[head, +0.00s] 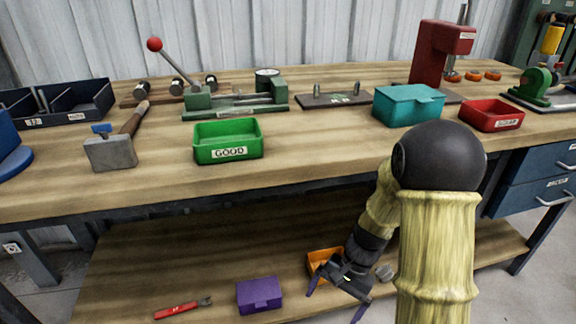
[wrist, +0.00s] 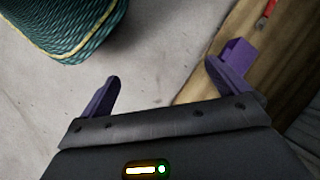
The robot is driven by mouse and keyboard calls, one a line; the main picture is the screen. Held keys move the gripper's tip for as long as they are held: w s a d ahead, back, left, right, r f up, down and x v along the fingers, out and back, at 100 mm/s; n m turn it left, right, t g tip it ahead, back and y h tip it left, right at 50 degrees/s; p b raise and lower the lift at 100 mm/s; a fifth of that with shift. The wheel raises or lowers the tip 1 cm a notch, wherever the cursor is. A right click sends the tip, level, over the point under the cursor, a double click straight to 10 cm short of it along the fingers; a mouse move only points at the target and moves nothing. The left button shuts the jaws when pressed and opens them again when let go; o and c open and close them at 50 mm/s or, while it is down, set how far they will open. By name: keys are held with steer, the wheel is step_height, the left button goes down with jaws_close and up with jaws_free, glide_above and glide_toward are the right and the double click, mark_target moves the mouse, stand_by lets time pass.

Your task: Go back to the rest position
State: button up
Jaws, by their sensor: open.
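My gripper (head: 336,298) is low in front of the workbench, beside the lower shelf in the head view. Its two purple fingers are spread apart. My arm hangs down at the right of the head view and hides part of the bench front and shelf.
The lower shelf (head: 190,255) holds a purple box (head: 260,295), a red wrench (head: 183,308) and an orange bin (head: 318,258). On the workbench (head: 300,145) stand a green bin (head: 228,141), a teal box (head: 408,105) and a red bin (head: 491,115). Bare floor (wrist: 160,40) lies below.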

steer(key=s+d+r+n+t+h+p, duration=0.2)
steer(key=r+n+t+p, duration=0.1)
steer(key=r, duration=0.5)
steer(key=s+d+r+n+t+h+p, duration=0.2)
steer(key=r+n+t+p, duration=0.1)
steer(key=r, duration=0.6)
step_height(320, 180, up, 37)
steer(key=p, duration=3.7)
steer(key=shift+d, duration=0.15)
steer(key=shift+f, duration=0.1)
